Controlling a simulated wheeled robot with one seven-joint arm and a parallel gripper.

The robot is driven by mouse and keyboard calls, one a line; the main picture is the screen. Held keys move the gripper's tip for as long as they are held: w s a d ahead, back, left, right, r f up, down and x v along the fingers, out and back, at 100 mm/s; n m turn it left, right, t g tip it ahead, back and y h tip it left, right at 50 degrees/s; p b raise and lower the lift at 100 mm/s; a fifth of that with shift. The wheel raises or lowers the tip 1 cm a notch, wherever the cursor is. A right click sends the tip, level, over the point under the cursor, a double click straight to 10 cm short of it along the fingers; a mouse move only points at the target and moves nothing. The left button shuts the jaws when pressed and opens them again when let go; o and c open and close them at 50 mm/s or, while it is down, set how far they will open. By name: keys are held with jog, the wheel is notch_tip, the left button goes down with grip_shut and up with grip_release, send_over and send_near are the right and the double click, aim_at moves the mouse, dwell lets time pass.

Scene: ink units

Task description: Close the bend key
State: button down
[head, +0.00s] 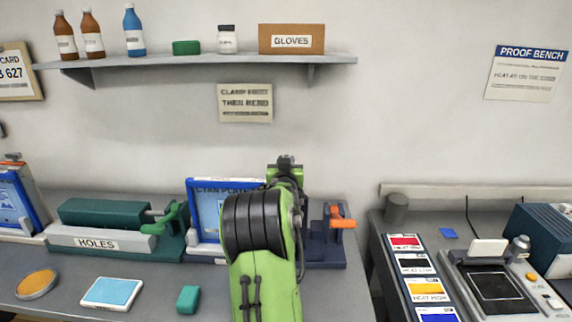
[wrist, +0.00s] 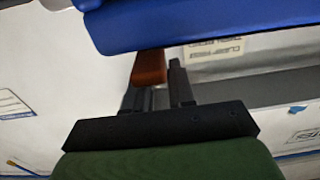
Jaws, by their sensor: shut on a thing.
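In the wrist view my gripper (wrist: 156,82) has its dark fingers closed on an orange-brown piece, the bend key (wrist: 149,67). Its far end runs up under a wide blue part (wrist: 190,22). In the head view my green arm stands in front of the bending unit and hides the fingers and their hold. The dark blue base of the unit (head: 325,253) shows right of the arm, with an orange lever (head: 342,223) on it. A blue-framed plate (head: 204,188) marked CYAN PLATE stands partly hidden left of the arm.
The green unit marked HOLES (head: 100,213) stands left, with a green lever (head: 165,222). A green block (head: 188,299), a light blue pad (head: 112,293) and an orange disc (head: 36,284) lie in front. A second bench with colour cards (head: 413,264) is right, across a gap.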

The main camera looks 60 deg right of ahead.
jog(key=c, duration=1)
grip_release()
jog(key=shift+c, duration=0.2)
jog(key=shift+a, duration=0.1)
jog(key=b+v, duration=0.3)
jog(key=v, duration=1.2)
jog(key=shift+s+a, duration=0.2)
jog(key=shift+a, duration=0.1)
